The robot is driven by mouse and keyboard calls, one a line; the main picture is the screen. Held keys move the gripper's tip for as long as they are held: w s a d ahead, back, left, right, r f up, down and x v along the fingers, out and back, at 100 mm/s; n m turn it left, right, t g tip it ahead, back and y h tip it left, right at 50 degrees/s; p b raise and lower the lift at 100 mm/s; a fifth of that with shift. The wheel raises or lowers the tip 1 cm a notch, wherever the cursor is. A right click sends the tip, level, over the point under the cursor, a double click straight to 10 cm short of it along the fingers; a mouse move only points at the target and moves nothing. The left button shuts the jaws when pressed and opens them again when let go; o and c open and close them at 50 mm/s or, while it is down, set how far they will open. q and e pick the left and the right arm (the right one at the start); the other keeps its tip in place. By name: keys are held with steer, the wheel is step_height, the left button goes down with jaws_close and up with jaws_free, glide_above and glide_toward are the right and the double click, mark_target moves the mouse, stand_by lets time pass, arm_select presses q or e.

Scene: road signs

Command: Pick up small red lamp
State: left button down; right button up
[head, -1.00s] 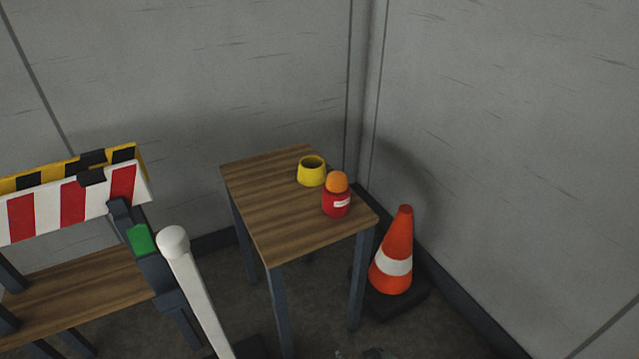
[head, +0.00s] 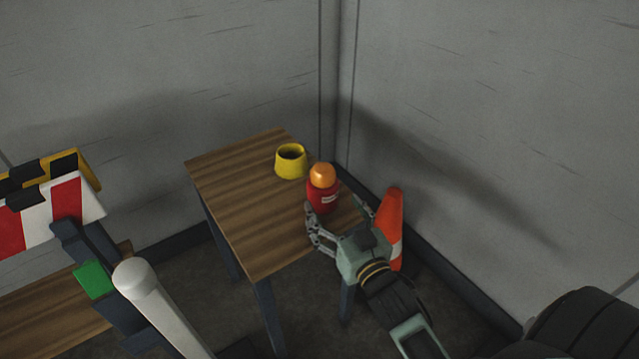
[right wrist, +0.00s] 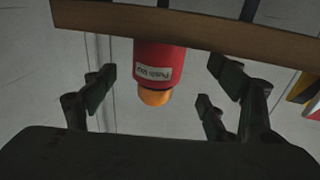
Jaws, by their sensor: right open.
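The small red lamp (head: 322,195) has a red body, a white label and an orange dome. It stands upright on the wooden table (head: 235,200) near its right corner. My right gripper (head: 337,218) is open at that corner, with its fingers pointing toward the lamp. In the right wrist view, which is upside down, the lamp (right wrist: 158,65) appears between the spread fingers, with clear gaps on both sides. My left gripper is out of view.
A yellow ring-shaped cup (head: 290,162) stands behind the lamp on the table. An orange traffic cone (head: 393,215) is partly hidden behind my right gripper. A striped barrier (head: 50,215) and a white post (head: 150,300) stand at the left. Walls close the corner behind.

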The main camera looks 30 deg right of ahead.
mark_target(329, 184)
steer(key=w, duration=0.7)
steer(key=shift+d+b, duration=0.35)
steer(key=shift+b, duration=0.05)
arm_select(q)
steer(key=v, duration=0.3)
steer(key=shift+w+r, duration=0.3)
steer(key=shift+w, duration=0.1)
arm_select(e)
steer(key=shift+c, duration=0.4)
steer(key=c, duration=1.3)
steer(key=shift+r, duration=0.1)
steer(key=shift+c, duration=0.5)
